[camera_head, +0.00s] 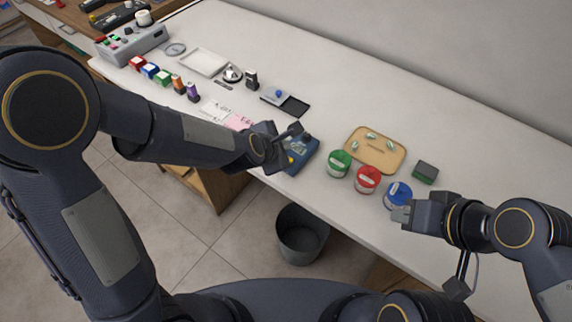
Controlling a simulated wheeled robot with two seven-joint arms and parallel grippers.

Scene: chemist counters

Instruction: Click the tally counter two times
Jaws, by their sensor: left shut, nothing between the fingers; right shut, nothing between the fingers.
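A small round silver-and-dark device (233,74), which looks like the tally counter, sits on the white counter right of a white tray. It is small in view, and its button and digits cannot be read. My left gripper (296,130) is shut and empty, above the counter's front part near a blue device (301,152). It is apart from the silver device, to its lower right. My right gripper (402,215) is shut and empty beside the blue tub (397,195); whether it touches the tub cannot be told.
Green (339,163) and red (367,180) tubs stand near a wooden tray (376,150). A black ink pad (294,105), a small black item (252,79), paper slips and several coloured stamps lie around the left side. A bin (302,235) stands on the floor.

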